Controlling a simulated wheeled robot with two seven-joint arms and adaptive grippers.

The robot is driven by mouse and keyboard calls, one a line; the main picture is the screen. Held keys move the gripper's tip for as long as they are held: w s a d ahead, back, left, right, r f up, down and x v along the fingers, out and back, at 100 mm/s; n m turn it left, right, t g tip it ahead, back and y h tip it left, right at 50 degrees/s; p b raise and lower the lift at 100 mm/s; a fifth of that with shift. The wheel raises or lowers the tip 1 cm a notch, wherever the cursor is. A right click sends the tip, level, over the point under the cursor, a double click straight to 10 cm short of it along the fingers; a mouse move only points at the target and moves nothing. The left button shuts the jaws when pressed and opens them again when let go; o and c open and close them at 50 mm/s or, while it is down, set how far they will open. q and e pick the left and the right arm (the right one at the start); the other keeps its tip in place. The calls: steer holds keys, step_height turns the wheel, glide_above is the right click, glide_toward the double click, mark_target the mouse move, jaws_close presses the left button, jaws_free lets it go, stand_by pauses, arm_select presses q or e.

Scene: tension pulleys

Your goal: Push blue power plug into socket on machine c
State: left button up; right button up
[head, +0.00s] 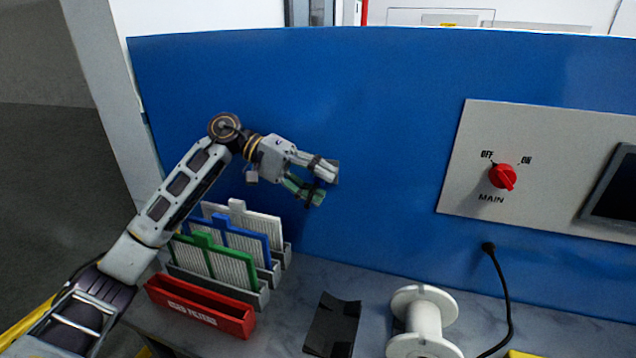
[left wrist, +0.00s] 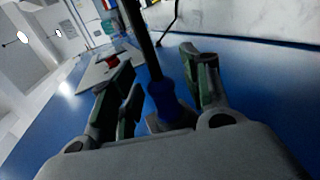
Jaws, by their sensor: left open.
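My left gripper (head: 322,182) is in front of the blue panel, above the filter rack, with its fingers towards the right. In the left wrist view the gripper is open, one finger on each side. A blue plug-like piece (left wrist: 164,101) with a thick dark cable running up from it shows between the fingers. I cannot tell whether either finger touches it, or whether it sits in a socket. In the head view I cannot make out the blue plug against the blue panel. No socket opening is clearly visible. My right gripper is not in view.
A grey control plate with a red MAIN switch (head: 502,177) is on the blue panel (head: 390,130). Below it, a black plug (head: 488,247) with a hanging cable meets the panel. Filters (head: 217,263), a red bin (head: 200,307), a black holder (head: 333,325) and a white spool (head: 424,322) stand below.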

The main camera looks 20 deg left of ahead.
arm_select(q)
steer(key=shift+a, duration=0.1)
steer(key=v, duration=1.1)
steer(key=shift+a+r, duration=0.25)
steer(key=shift+a, duration=0.1)
step_height(320, 180, up, 9)
steer(key=p, duration=0.9)
stand_by(0.4)
steer(key=shift+r+p, duration=0.5)
steer(key=shift+p, duration=0.05)
